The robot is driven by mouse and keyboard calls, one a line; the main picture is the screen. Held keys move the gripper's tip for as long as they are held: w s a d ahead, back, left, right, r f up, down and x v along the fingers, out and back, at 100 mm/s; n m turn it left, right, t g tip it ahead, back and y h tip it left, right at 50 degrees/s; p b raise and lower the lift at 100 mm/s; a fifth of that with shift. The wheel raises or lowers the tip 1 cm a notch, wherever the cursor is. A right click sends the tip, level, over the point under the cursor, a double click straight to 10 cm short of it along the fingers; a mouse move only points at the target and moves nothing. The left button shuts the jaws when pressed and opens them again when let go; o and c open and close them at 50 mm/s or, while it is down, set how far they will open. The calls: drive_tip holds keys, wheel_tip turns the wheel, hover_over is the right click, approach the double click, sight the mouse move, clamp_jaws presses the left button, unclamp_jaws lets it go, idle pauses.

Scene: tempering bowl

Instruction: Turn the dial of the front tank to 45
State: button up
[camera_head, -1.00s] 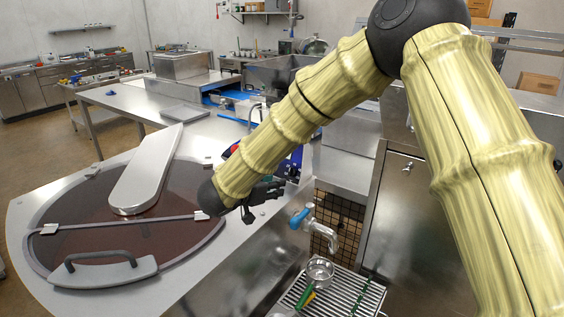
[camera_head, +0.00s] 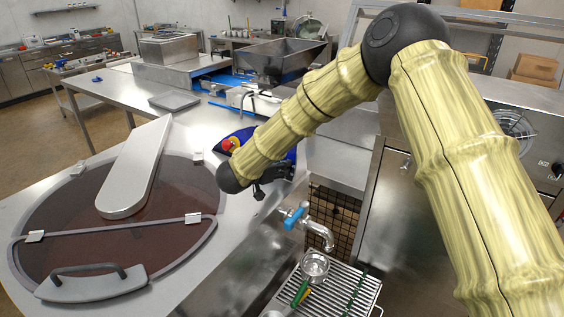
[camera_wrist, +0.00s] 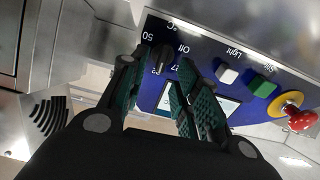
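The blue control panel (camera_wrist: 205,45) fills the upper part of the wrist view. It has a dark dial (camera_wrist: 163,58) with the marks 50, Off and 27 around it. My gripper (camera_wrist: 158,72) is open, with one green-padded finger on each side of the dial; I cannot tell whether they touch it. A small display lies below the dial, partly hidden by a finger. In the head view, my gripper (camera_head: 262,188) is at the blue panel (camera_head: 285,162), where the dial is hidden. The round tank (camera_head: 60,220) with dark lids is at the left.
A red stop button (camera_wrist: 302,120), a green button (camera_wrist: 263,86) and a white button (camera_wrist: 228,74) sit right of the dial. A tap (camera_head: 318,230) with a blue handle stands below my gripper, above a metal cup (camera_head: 315,265) on a grate (camera_head: 340,290).

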drive_tip(key=shift+w+d+f, duration=0.1)
drive_tip(key=shift+w+d, duration=0.15)
drive_tip(key=shift+d, duration=0.05)
drive_tip(key=shift+w+d+f, duration=0.15)
drive_tip(key=shift+w+f, duration=0.2)
drive_tip(key=shift+w, duration=0.15)
drive_tip(key=shift+s, duration=0.1)
drive_tip(key=shift+d, duration=0.1)
drive_tip(key=shift+c, duration=0.8)
drive_tip(key=shift+r, duration=0.1)
clamp_jaws()
